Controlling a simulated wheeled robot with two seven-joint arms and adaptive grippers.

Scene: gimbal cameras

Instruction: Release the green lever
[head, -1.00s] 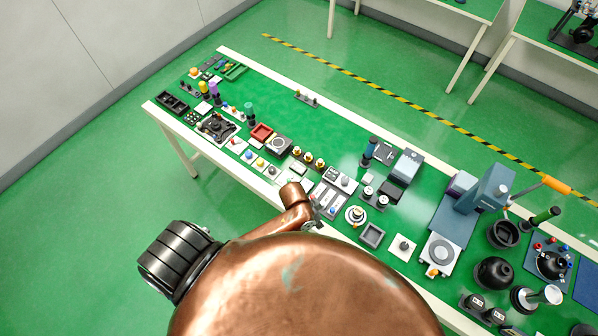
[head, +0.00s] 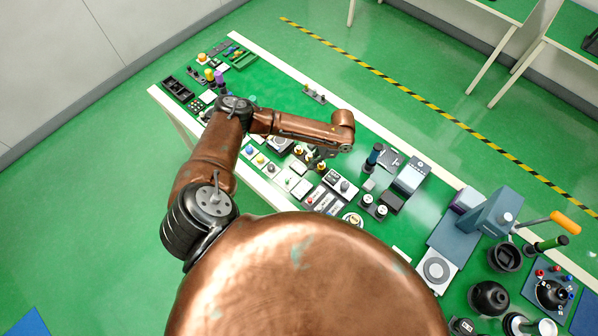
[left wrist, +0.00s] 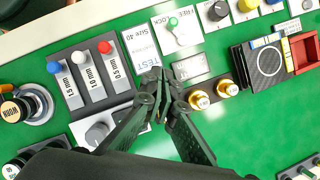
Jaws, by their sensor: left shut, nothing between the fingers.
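The green lever (left wrist: 173,22) is a small green-tipped lever on a white plate (left wrist: 186,42) marked FREE and LOCK, at the top middle of the left wrist view. I cannot tell clearly which word it points to. In the head view the plate (head: 286,179) is small and the lever is too small to make out. My left gripper (left wrist: 157,76) is shut and empty, its fingertips below the lever in the left wrist view and apart from it. The left gripper (head: 317,160) hangs over the bench in the head view. My right gripper is not in view.
A panel with blue, white and red switches (left wrist: 92,75) lies left of the fingers. A TEST card (left wrist: 138,48) and brass fittings (left wrist: 200,99) are close by. Several knobs (left wrist: 218,11) line the bench edge. Bare green bench top (head: 285,95) lies farther back.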

